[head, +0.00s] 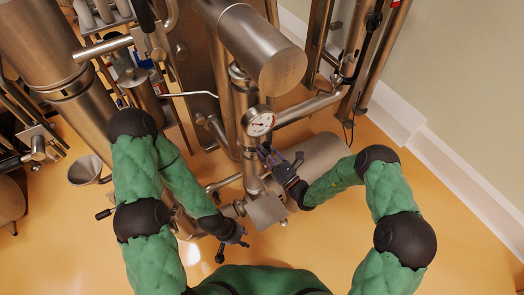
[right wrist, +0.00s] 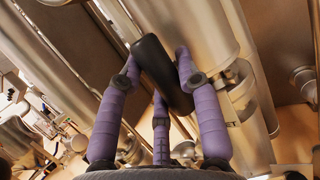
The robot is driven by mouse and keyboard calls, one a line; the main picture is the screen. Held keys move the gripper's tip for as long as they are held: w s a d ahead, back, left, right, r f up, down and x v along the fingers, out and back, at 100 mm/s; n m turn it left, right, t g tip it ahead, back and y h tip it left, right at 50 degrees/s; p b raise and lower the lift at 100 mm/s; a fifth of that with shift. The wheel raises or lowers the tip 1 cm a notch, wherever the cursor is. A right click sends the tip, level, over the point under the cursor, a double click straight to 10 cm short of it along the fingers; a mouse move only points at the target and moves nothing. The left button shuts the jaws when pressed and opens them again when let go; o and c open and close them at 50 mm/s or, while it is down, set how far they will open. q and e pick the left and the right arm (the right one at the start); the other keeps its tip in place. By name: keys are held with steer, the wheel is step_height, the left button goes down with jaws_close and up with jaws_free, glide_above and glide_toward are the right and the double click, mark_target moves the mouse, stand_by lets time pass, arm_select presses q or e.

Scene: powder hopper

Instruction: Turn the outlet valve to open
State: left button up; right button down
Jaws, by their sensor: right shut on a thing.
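The outlet valve's black handle (right wrist: 163,72) shows in the right wrist view as a thick dark bar, slanted, beside a steel pipe. My right gripper (right wrist: 158,78) has its purple fingers closed around it, on both sides. In the head view the same gripper (head: 268,153) is at the vertical steel pipe, just below the pressure gauge (head: 260,121), and largely hides the handle there. My left gripper (head: 240,236) is low in the middle of the head view, dark and small, near the lower pipework, apart from the handle. Its fingers are too unclear to read.
A large steel cylinder (head: 270,65) hangs above the gauge. A horizontal steel cylinder (head: 320,158) lies right of the valve pipe, and a metal box (head: 267,212) sits below. A steel funnel (head: 84,172) stands at left. The orange floor (head: 440,235) is clear at right.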

steer(key=shift+w+d+r+m+t, duration=0.1)
steer(key=shift+w+d+m+t, duration=0.25)
steer(key=shift+m, duration=0.25)
steer(key=shift+w+d+r+h, duration=0.1)
steer(key=shift+w+d+h, duration=0.05)
steer(key=shift+h, duration=0.15)
steer(key=c, duration=1.1)
jaws_free()
steer(key=shift+o, duration=1.3)
steer(key=shift+w+d+r, duration=0.1)
steer(key=shift+d, duration=0.05)
steer(key=a+v, duration=0.1)
steer(key=v, duration=1.1)
steer(key=shift+s+f, duration=0.3)
steer(key=shift+s, duration=0.15)
